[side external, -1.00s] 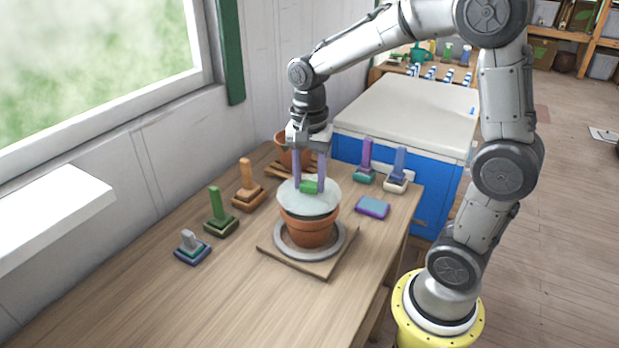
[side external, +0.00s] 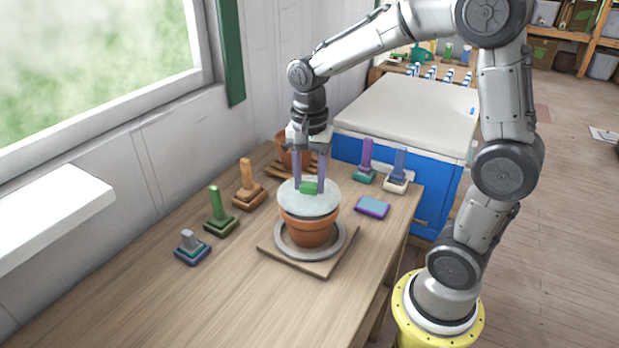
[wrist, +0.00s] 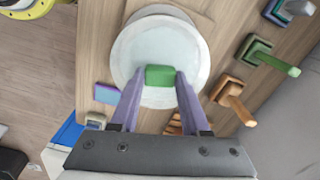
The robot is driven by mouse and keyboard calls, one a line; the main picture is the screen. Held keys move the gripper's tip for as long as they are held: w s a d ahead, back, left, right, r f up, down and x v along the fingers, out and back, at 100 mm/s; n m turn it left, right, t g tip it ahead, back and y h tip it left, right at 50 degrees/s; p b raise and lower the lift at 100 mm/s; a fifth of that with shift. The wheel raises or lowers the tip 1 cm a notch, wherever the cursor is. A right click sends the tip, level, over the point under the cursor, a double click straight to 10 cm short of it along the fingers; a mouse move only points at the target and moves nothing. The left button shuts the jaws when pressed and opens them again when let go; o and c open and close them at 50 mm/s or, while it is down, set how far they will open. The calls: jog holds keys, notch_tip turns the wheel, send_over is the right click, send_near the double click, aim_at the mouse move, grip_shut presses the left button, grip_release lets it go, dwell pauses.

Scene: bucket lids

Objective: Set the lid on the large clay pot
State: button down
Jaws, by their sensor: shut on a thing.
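The lid (side external: 309,204) is a pale, round disc with a green block handle (side external: 309,187). It lies over the mouth of the large clay pot (side external: 307,234), which stands upright on a grey ring on a wooden board. The lid looks close to level and at the pot's rim; I cannot tell whether it rests fully on it. My gripper (side external: 309,188) is above the pot with its purple fingers shut on the green handle. In the wrist view the lid (wrist: 130,55) hides the pot beneath it, and the fingers (wrist: 160,78) flank the green handle.
Another clay pot (side external: 284,150) stands behind. Green (side external: 216,212), orange (side external: 247,182) and grey (side external: 190,245) handled blocks line the left side. Purple (side external: 366,160) and blue (side external: 399,170) handled blocks and a flat block (side external: 372,207) are at right. The front of the table is clear.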

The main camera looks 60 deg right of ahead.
jog(key=shift+f, duration=0.85)
jog(key=shift+c, duration=1.5)
grip_release()
notch_tip(320, 180, up, 16)
jog(key=s+a, duration=0.1)
jog(key=s, duration=0.1)
jog(key=s+a+f+n+t, duration=0.4)
jog(key=s+f+n, duration=0.4)
jog(key=s+n, duration=0.4)
jog(key=n+t, duration=0.1)
jog(key=n, duration=0.2)
jog(key=shift+s+t, duration=0.3)
jog(key=shift+s, duration=0.05)
